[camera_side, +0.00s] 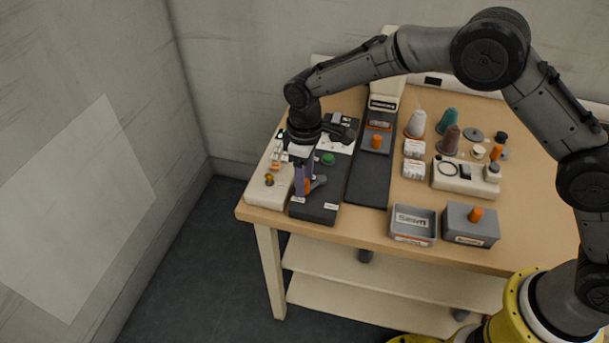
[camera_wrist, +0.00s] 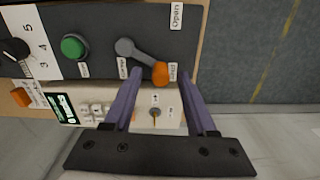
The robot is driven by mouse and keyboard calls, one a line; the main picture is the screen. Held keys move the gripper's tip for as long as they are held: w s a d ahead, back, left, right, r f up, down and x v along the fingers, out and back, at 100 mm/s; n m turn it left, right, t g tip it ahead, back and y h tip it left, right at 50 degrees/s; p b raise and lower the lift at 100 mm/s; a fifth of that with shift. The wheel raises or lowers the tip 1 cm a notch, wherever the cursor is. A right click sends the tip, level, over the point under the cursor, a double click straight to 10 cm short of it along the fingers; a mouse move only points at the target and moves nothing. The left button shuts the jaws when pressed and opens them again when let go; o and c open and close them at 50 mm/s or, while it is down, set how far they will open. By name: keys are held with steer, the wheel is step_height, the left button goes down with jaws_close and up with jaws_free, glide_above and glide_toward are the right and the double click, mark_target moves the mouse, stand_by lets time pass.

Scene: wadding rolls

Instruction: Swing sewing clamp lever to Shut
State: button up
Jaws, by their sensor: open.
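The sewing clamp lever (camera_wrist: 143,58) is a grey arm with an orange knob (camera_wrist: 160,73) at its end, on a dark panel. It points down and right in the wrist view, with the knob beside the Shut label (camera_wrist: 173,71). The Open label (camera_wrist: 176,15) is farther up, away from the knob. In the side view the lever (camera_side: 318,182) is partly hidden by my gripper (camera_side: 303,190). My gripper, with purple fingers, is open; it also shows in the wrist view (camera_wrist: 162,76). The knob appears between its fingertips; I cannot tell whether they touch it.
A green button (camera_wrist: 74,46) and a black dial (camera_wrist: 15,50) sit on the same panel. A pale control box (camera_side: 265,180) stands close on the left. Thread cones (camera_side: 416,123), a grey bin (camera_side: 414,222) and a lidded box (camera_side: 470,225) are to the right.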

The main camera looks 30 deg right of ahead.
steer(key=shift+r, duration=0.1)
step_height(320, 180, up, 14)
stand_by(0.5)
